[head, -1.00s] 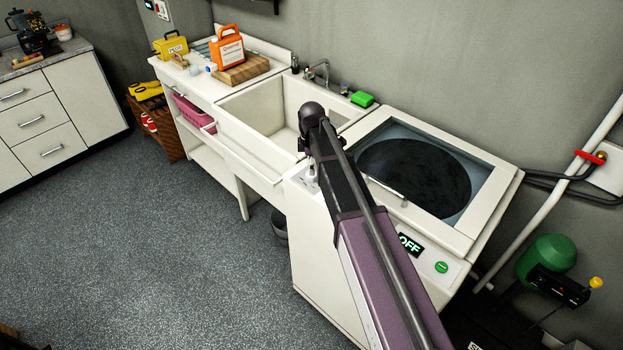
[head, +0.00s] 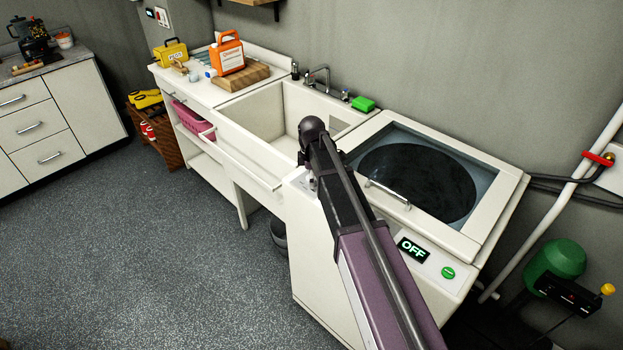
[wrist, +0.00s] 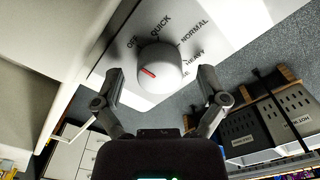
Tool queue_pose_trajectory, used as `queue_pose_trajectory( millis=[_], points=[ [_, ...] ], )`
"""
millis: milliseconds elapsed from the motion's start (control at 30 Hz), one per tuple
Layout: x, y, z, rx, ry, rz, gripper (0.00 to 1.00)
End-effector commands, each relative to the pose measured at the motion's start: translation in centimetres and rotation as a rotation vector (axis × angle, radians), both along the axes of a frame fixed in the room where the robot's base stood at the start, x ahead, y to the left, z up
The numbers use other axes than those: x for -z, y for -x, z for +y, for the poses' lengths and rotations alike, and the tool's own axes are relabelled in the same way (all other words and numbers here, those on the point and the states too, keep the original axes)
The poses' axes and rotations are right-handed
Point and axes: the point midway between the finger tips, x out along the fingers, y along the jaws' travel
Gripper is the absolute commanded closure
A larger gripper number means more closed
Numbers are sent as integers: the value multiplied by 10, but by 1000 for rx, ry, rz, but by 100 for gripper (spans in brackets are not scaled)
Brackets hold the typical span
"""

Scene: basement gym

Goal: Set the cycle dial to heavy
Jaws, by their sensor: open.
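The cycle dial (wrist: 170,58) is a round white knob with a red pointer line, on a white panel of the washer (head: 318,262). Labels OFF, QUICK, NORMAL and HEAVY show around it in the wrist view, plus one partly hidden label. The red line lies on the dial's left side, on the OFF side and away from HEAVY. My gripper (wrist: 161,74) is open, with one finger on each side of the dial; I cannot tell whether either touches it. In the head view my arm hides most of the dial and gripper. The washer's display (head: 413,249) reads OFF.
A green button (head: 448,273) sits right of the display. The washer's glass lid (head: 418,180) is closed, with a handle in front. A sink (head: 262,120) adjoins on the left. Pipes and a green round object (head: 553,260) are at right. The floor at left is clear.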

Motion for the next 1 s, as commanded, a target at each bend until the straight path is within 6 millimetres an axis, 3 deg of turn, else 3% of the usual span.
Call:
queue_pose_trajectory(
  millis=[67,100,367,767,1000],
  points=[
    [0,0,0,1,0,0,8],
    [0,0,0,1,0,0,14],
    [0,0,0,1,0,0,90],
    [0,0,-1,33,0,1,90],
    [0,0,-1,137,0,1,90]
  ],
)
